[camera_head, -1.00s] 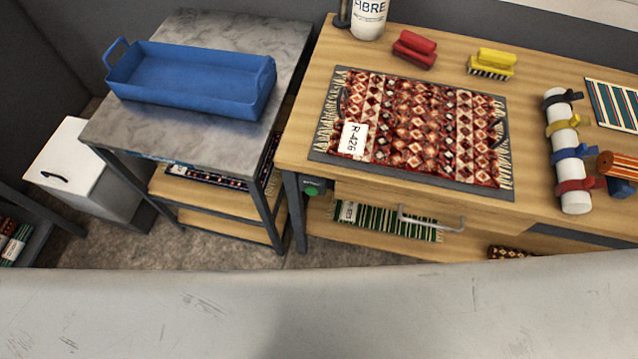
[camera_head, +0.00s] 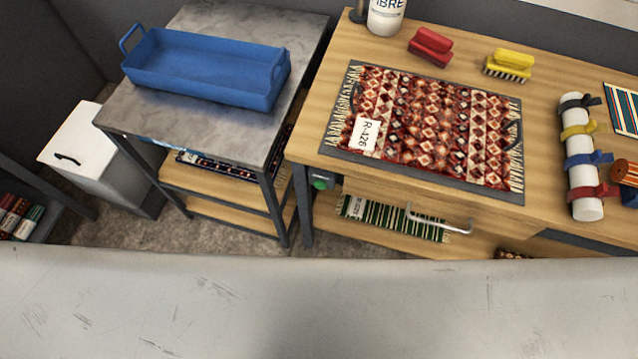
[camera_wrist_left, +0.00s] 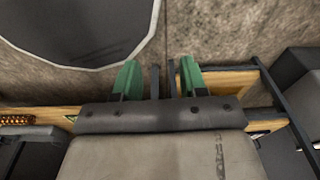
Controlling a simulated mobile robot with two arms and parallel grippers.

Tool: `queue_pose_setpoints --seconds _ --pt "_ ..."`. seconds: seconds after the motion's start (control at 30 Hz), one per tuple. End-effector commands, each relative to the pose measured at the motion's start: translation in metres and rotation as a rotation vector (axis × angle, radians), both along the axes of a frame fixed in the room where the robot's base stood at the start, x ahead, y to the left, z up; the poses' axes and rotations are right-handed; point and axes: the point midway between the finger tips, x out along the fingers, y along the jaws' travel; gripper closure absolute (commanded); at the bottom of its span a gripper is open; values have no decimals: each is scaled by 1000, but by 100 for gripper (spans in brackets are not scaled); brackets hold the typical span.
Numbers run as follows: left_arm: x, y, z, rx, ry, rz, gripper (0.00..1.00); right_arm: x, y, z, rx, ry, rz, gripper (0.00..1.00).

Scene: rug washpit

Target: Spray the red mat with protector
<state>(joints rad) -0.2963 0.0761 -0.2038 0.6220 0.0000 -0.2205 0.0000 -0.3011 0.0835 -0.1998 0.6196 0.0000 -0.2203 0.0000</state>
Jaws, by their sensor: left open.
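The red patterned mat (camera_head: 425,135) lies flat on a dark grey board (camera_head: 345,152) on the wooden bench. It carries a white tag (camera_head: 364,134) reading R-426 and has pale fringes at both ends. A white bottle (camera_head: 386,14) with partly cut-off lettering ending in "IBRE" stands at the bench's back edge, its top out of frame. My left gripper (camera_wrist_left: 158,80) shows in the left wrist view, its green fingers apart with nothing held, over the floor. Neither gripper shows in the head view.
A blue tray (camera_head: 205,65) sits on the grey side table (camera_head: 195,125). A red brush (camera_head: 431,46), a yellow brush (camera_head: 509,65) and a white roll (camera_head: 580,155) with coloured straps lie on the wooden bench (camera_head: 320,120). A white bin (camera_head: 95,150) stands at left.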

Motion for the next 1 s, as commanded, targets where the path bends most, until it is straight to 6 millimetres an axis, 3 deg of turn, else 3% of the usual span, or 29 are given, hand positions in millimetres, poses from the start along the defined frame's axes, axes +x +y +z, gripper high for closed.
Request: queue_pose_setpoints --seconds 0.27,0.53,1.0 --pt "3 4 0 5 -5 3 57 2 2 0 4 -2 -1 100" --pt "-3 5 0 6 4 4 99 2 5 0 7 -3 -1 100" --pt "-4 5 0 6 6 4 100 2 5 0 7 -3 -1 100"
